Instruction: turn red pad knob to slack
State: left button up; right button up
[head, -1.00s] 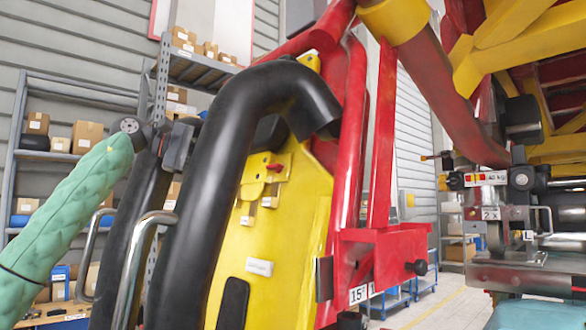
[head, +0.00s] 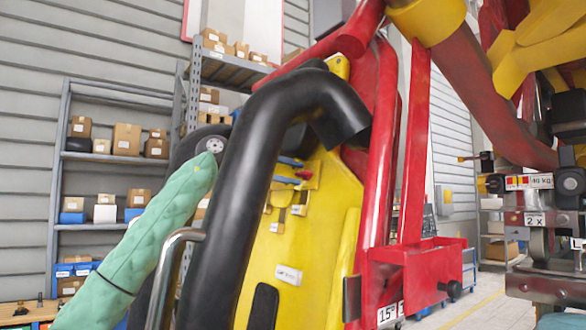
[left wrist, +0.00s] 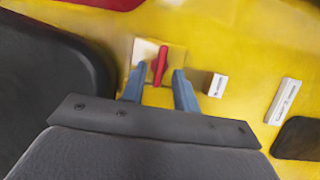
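The red knob (head: 304,174) sits on a small square yellow plate on the yellow seat back (head: 318,225). In the left wrist view the knob (left wrist: 161,62) is a narrow red bar, nearly upright in the picture. My left gripper (head: 294,172) reaches in from behind the black padded tube, which hides its body. Its two blue fingers are apart. In the left wrist view the gripper (left wrist: 159,74) has one finger on each side of the knob, with gaps showing. Whether the tips reach the knob's depth I cannot tell. My right gripper is not in view.
The thick black tube (head: 255,160) arches over my left gripper. A metal grab handle (head: 165,270) stands left of it. Red frame bars (head: 412,150) rise on the right. White labels (head: 288,275) and a black pad (left wrist: 300,138) lie on the yellow surface. Shelves with boxes stand behind.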

pick_arm(q)
jog(key=shift+w+d+f, duration=0.15)
jog(key=shift+d, duration=0.45)
jog(key=shift+a, duration=0.1)
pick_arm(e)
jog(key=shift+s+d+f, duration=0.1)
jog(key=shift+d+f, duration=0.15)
pick_arm(q)
jog(key=shift+a, duration=0.1)
grip_shut()
